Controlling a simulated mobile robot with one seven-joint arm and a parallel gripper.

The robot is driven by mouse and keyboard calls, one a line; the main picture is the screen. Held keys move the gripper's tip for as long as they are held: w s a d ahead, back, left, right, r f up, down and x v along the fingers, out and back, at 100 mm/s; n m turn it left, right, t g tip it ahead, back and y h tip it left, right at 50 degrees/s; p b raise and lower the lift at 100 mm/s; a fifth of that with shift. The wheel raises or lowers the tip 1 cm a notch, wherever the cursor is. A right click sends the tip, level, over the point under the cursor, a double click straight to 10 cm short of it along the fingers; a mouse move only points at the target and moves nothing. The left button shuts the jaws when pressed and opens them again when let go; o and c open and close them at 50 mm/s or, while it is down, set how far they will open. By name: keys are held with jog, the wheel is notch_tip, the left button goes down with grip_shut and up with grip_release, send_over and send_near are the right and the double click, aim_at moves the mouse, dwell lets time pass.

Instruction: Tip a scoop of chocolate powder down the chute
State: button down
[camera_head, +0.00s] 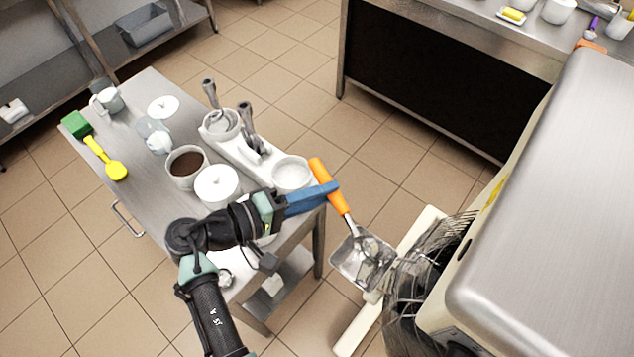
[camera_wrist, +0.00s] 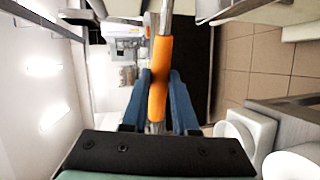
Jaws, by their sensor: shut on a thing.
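My gripper (camera_head: 312,198) is shut on the orange handle (camera_head: 329,184) of a metal scoop. In the wrist view the handle (camera_wrist: 160,78) runs between the two blue fingers (camera_wrist: 158,105), and the scoop's pan is out of that view. A white tub of dark brown powder (camera_head: 187,163) stands on the steel table.
The steel table (camera_head: 150,95) also holds white tubs (camera_head: 217,184), a utensil stand (camera_head: 240,140), a yellow scoop (camera_head: 115,168) and a green block (camera_head: 76,124). A counter (camera_head: 470,30) stands behind; floor between is clear.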

jog(key=r+g+y+p, duration=0.1)
jog(key=y+p, duration=0.2)
jog(key=d+r+g+y+p, duration=0.1)
jog(key=g+y+p, duration=0.1)
jog(key=y+p, duration=0.1)
jog(key=r+g+y+p, duration=0.1)
jog(key=y+p, duration=0.1)
jog(key=p, duration=0.3)
jog(key=shift+w+d+r+m+g+y, duration=0.15)
jog(key=shift+w+d+m+g+y, duration=0.2)
jog(key=shift+w+m+g+y, duration=0.05)
jog(key=p, duration=0.1)
jog(key=y+p, duration=0.1)
jog(key=shift+w+d+g+p, duration=0.1)
jog(key=shift+d+g+p, duration=0.15)
jog(key=shift+g+p, duration=0.05)
jog(key=shift+w+d+r+g+y+p, duration=0.1)
jog(key=shift+d+g+y+p, duration=0.1)
jog(key=shift+y+p, duration=0.35)
jog(key=shift+w+d+r+g+y+p, duration=0.1)
jog(key=shift+g+y+p, duration=0.1)
jog(key=shift+y+p, duration=0.3)
jog(key=shift+d+r+g+y+p, duration=0.1)
jog(key=shift+r+g+y+p, duration=0.4)
jog(key=shift+r+y+p, duration=0.6)
jog(key=shift+f+h, duration=0.2)
jog(key=shift+h, duration=0.05)
